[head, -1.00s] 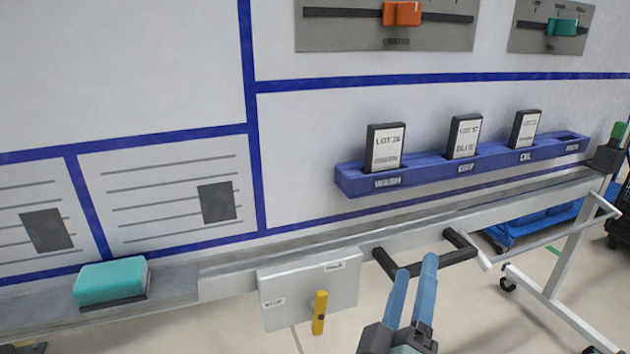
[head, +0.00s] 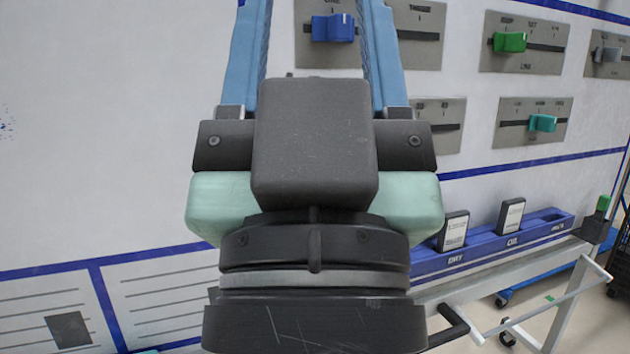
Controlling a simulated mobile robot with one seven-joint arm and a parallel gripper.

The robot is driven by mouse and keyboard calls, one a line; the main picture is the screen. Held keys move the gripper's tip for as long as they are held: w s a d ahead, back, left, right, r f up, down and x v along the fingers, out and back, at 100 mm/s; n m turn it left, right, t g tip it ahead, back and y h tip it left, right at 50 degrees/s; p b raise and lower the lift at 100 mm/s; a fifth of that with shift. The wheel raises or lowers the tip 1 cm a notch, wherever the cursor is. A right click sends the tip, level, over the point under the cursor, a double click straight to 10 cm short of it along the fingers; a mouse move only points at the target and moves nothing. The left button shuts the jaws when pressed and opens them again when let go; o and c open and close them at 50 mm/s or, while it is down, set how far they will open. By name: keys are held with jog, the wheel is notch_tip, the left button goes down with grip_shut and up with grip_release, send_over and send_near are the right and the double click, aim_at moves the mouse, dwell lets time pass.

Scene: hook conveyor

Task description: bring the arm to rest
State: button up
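My gripper (head: 312,45) is raised close in front of the head camera and fills the middle of the view. Its two blue fingers point up and stand well apart, with their tips cut off by the top edge. Nothing shows held between them. The gripper is open. A blue slider knob (head: 333,28) on the white board shows behind the gap. My wrist hides the middle of the board and the left part of the blue card rack (head: 480,251).
Cards stand in the rack, at slots marked DRY and OIL. More slider plates, with a green knob (head: 510,42) and a teal knob (head: 542,123), are on the board at right. A white rail frame (head: 560,315) is at lower right.

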notch_tip(320, 180, up, 23)
jog(key=p, duration=2)
jog(key=shift+p, duration=0.35)
jog(key=shift+r, duration=0.2)
jog(key=shift+c, duration=0.6)
jog(key=shift+f, duration=0.15)
